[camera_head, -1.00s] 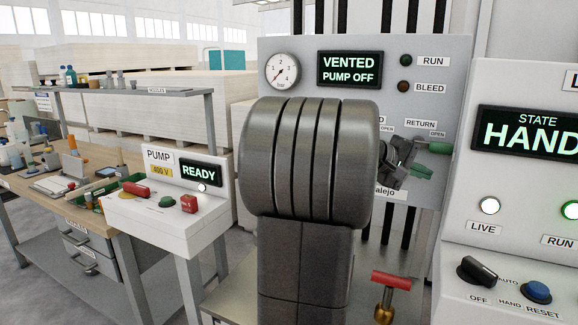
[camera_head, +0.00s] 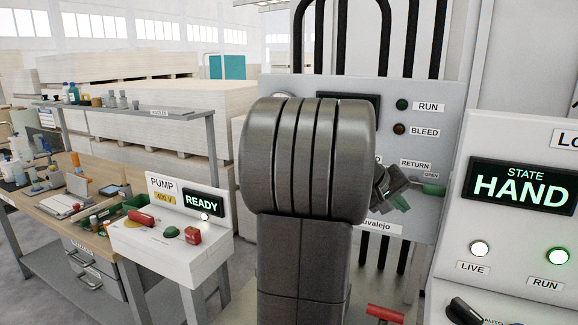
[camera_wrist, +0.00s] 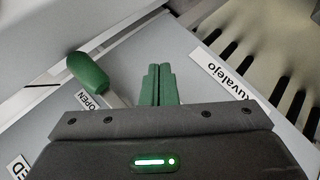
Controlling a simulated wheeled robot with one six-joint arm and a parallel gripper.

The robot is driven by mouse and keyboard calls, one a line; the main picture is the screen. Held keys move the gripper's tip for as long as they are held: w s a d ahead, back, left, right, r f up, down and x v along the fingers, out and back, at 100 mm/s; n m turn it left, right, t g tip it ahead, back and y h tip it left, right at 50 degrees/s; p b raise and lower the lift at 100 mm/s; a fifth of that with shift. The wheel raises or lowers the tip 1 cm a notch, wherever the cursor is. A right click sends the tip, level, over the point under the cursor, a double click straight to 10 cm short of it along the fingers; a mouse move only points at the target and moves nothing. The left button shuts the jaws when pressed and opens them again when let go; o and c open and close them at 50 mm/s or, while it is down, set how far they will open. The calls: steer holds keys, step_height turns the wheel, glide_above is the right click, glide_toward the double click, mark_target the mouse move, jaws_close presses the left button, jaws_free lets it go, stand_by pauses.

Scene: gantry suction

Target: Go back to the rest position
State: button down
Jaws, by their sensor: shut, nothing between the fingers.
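My gripper (camera_head: 398,203) shows in the head view just right of my arm's large dark link, in front of the grey valve panel (camera_head: 452,115). Its green fingers (camera_wrist: 158,85) are pressed together and empty in the wrist view. The green-handled RETURN lever (camera_head: 433,189) is close to the right of the gripper, and its handle (camera_wrist: 88,72) also shows left of the fingers, near an OPEN label. I see a clear gap between fingers and handle in the wrist view. My arm link hides much of the panel.
A white pump box (camera_head: 165,245) reading READY stands left on the workbench side. A control console (camera_head: 500,255) reading HAND is close on the right. A red-handled valve (camera_head: 385,314) is low in front. Black pipes rise behind the panel.

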steer(key=p, duration=0.1)
steer(key=y+p, duration=0.1)
steer(key=p, duration=0.1)
steer(key=shift+w+a+r+m+y, duration=0.15)
steer(key=shift+a+r+m+y, duration=0.1)
steer(key=shift+r+m+y, duration=0.05)
steer(key=shift+f+t+p, duration=0.1)
steer(key=shift+t+p, duration=0.2)
steer(key=shift+f, duration=0.1)
steer(key=s+d+f+n+g+h+b, duration=0.1)
steer(key=s+d+f+n+h+b, duration=0.35)
steer(key=b, duration=1.05)
steer(key=a+r+n+h+b, duration=0.15)
steer(key=h+b, duration=0.55)
steer(key=b, duration=0.8)
steer(key=f+v, duration=0.1)
steer(key=v, duration=0.8)
steer(key=r+x, duration=0.1)
steer(key=x, duration=0.8)
steer(key=shift+w+d+h, duration=0.15)
steer(key=shift+d+h, duration=0.1)
steer(key=shift+h, duration=0.1)
